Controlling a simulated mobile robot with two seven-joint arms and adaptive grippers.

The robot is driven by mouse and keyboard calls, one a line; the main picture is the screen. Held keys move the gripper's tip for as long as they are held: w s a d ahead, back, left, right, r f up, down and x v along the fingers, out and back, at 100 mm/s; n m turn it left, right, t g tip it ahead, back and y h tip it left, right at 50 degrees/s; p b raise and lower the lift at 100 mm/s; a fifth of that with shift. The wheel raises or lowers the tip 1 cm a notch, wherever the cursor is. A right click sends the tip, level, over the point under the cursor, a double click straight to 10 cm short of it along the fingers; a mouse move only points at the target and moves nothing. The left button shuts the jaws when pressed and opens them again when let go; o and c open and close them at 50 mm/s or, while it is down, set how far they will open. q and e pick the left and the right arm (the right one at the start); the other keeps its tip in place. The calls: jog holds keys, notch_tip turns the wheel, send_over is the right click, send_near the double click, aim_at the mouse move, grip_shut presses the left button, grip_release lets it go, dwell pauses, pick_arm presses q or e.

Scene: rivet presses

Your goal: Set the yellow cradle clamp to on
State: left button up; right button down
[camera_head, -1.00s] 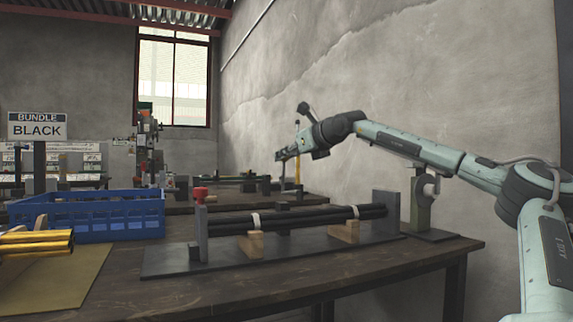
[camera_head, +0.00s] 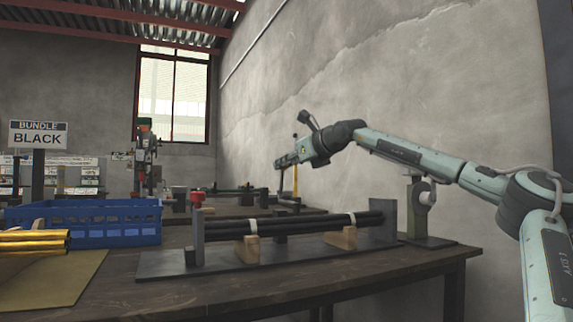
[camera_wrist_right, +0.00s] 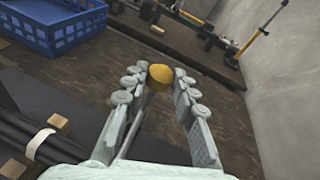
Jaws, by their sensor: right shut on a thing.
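In the right wrist view, a round yellow knob (camera_wrist_right: 160,74) on a grey lever (camera_wrist_right: 140,115) sits between my fingertips. My right gripper (camera_wrist_right: 162,80) is shut on this knob. In the head view, my right gripper (camera_head: 283,161) is above the far side of the bench, and the knob cannot be made out there. The cradle (camera_head: 198,231) holds a bundle of black tubes (camera_head: 290,225) with pale bands, resting on wooden blocks. Which part of the cradle the lever joins is not clear. My left gripper is out of view.
A blue crate (camera_head: 100,236) and golden tubes (camera_head: 35,241) are at the left of the bench. A red knob (camera_head: 196,196) tops the cradle's left end. A yellow upright post (camera_head: 295,180) stands behind. A concrete wall (camera_head: 440,100) is at the right.

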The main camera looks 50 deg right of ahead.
jog(key=shift+a+f, duration=0.1)
jog(key=shift+f, duration=0.3)
jog(key=c, duration=1.3)
grip_release()
jog(key=shift+o, duration=0.5)
jog(key=shift+r, duration=0.2)
jog(key=v, duration=1.2)
jog(key=shift+s, duration=0.15)
